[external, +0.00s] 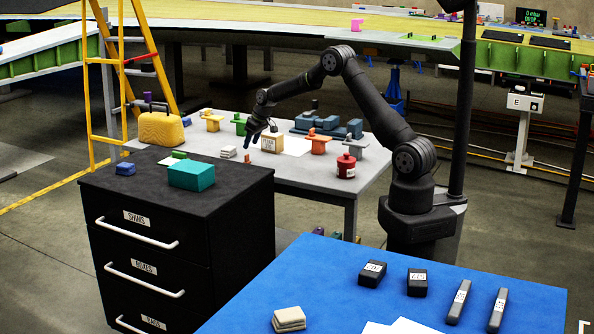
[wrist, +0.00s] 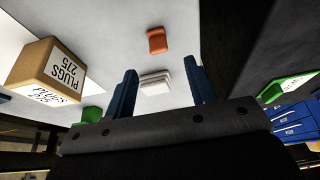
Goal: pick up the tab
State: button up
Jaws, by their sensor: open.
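No piece carries the name tab, and I cannot tell for sure which one it is. A small orange block (wrist: 157,40) lies on the grey table in the wrist view, beyond my fingertips; it is tiny in the external view (external: 247,157). A white stack of flat pieces (wrist: 155,83) shows between my two blue fingers in the wrist view; it sits left of my gripper in the external view (external: 228,152). My gripper (wrist: 160,66) is open and empty, pointing down above the table; it also shows in the external view (external: 250,141).
A tan PLUGS box (wrist: 45,75) stands close beside my gripper, near white paper (external: 297,147). Orange pieces (external: 318,142), a red canister (external: 346,166) and blue blocks (external: 328,126) stand further right. A black drawer cabinet (external: 180,230) adjoins the table's front left.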

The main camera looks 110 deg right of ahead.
aim_at(247, 155)
jog(key=shift+x, duration=3.75)
jog(key=c, duration=1.1)
jog(key=shift+r, duration=0.15)
